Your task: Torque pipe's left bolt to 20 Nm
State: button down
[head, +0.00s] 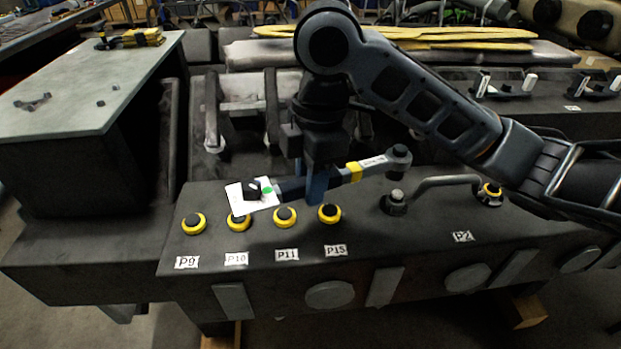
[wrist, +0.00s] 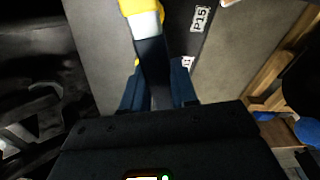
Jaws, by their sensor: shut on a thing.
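My gripper (head: 318,188) is shut on the handle of a torque wrench (head: 338,176) and holds it above the engine's flat ledge. The wrench has a dark handle, a yellow band and a round dark head at its right end. In the wrist view, my blue fingers (wrist: 158,92) close around the dark handle (wrist: 152,62). The pipe (head: 445,181) is a bent grey tube at the right of the ledge. Its left bolt (head: 397,195) is plain grey. The wrench head hangs above this bolt and looks apart from it.
Several yellow-ringed bolts (head: 285,216) line the ledge front above labels P9, P10, P11 and P15 (head: 336,250). The P2 label (head: 462,237) is below the pipe. A grey table (head: 85,85) stands at left.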

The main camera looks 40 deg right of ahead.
jog(key=shift+r, duration=0.1)
notch_tip(320, 180, up, 3)
jog(key=p, duration=0.2)
jog(key=shift+p, duration=0.4)
jog(key=shift+r, duration=1.4)
jog(key=s, duration=0.7)
jog(key=shift+a, duration=0.2)
